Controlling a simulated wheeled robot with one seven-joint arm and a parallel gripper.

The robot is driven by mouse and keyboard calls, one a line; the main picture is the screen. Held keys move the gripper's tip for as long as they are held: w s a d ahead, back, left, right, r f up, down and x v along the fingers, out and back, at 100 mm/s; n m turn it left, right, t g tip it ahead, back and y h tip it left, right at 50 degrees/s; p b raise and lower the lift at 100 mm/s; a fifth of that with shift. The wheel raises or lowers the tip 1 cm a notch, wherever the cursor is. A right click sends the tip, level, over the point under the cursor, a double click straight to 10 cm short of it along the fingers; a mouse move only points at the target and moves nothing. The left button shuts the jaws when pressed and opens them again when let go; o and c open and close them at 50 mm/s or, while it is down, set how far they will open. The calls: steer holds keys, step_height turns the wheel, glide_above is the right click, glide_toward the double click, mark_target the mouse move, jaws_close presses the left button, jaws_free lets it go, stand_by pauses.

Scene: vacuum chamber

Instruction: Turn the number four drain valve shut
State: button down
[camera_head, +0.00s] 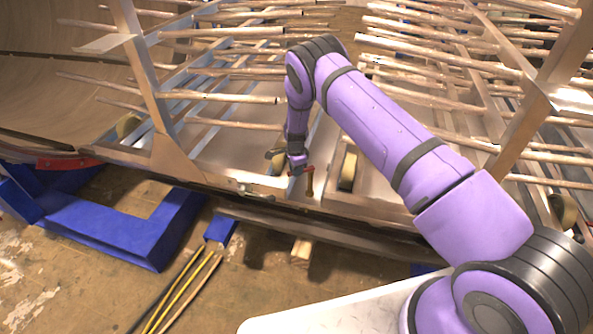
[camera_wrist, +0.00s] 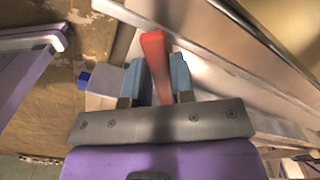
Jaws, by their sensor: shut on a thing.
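A red lever-like handle (camera_wrist: 153,48) stands between the two blue-grey fingers of my gripper (camera_wrist: 156,75) in the wrist view. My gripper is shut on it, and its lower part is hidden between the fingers. In the head view my gripper (camera_head: 299,164) reaches down to the front edge of the chamber, and a small red part (camera_head: 308,170) shows beside it above a short brownish upright piece. The valve body is mostly hidden, and I cannot read any number on it.
Racks of long copper-coloured tubes (camera_head: 450,60) on metal frames fill the chamber. A round wheel (camera_head: 348,168) stands right of my gripper. A blue support frame (camera_head: 120,235) and yellow and black cables (camera_head: 180,290) lie at the left front. The floor below is partly clear.

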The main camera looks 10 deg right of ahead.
stand_by(0.4)
steer(key=c, duration=1)
jaws_free()
steer(key=shift+o, duration=0.2)
steer(key=shift+r, duration=0.1)
steer(key=shift+r, duration=0.35)
step_height(320, 180, up, 3)
steer(key=shift+w+f, duration=0.1)
steer(key=shift+f, duration=0.05)
steer(key=s+r, duration=0.1)
steer(key=s, duration=1.5)
steer(key=shift+d+r, duration=0.2)
steer(key=shift+d, duration=0.2)
